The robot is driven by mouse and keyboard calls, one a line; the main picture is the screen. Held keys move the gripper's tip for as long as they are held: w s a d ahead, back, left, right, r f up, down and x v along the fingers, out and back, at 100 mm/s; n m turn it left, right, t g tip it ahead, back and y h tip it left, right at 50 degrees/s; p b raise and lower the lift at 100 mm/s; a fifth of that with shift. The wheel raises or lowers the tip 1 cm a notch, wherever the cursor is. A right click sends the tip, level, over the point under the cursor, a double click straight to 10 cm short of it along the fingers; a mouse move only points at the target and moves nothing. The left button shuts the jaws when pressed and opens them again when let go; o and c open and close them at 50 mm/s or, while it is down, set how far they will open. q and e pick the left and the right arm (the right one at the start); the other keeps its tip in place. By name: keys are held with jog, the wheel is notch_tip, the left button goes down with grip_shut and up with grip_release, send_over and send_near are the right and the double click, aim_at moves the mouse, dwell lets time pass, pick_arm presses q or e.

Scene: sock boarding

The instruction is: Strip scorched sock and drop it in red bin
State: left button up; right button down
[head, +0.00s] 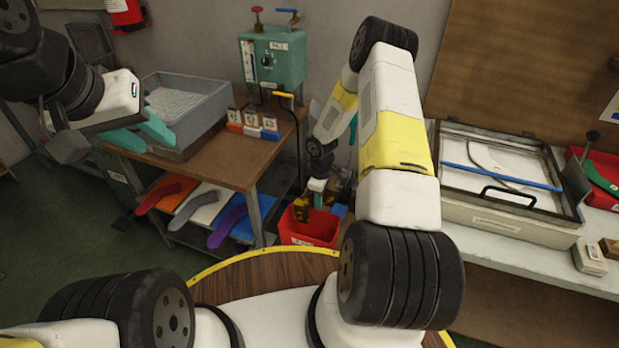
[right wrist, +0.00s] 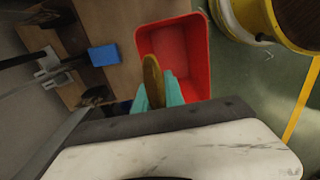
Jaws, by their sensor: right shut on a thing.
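The scorched sock, a brownish-yellow piece, hangs from my right gripper (head: 317,186) in the head view. In the right wrist view the sock (right wrist: 152,80) sits between the teal fingers of my right gripper (right wrist: 158,92), which are shut on it. The red bin (head: 309,230) stands on the floor, and the sock is over its opening. In the right wrist view the red bin (right wrist: 200,60) lies behind the sock and its inside looks empty where visible. My left gripper (head: 140,137) has its teal fingers apart and empty, beside the grey tub.
The grey tub (head: 213,112) and a green machine (head: 275,62) stand on the brown table. A framed press (head: 500,215) is on the right bench. A blue block (right wrist: 103,55) shows near the bin.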

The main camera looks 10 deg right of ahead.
jog(key=c, duration=1.3)
grip_release()
jog(key=shift+c, duration=0.2)
notch_tip(320, 180, up, 8)
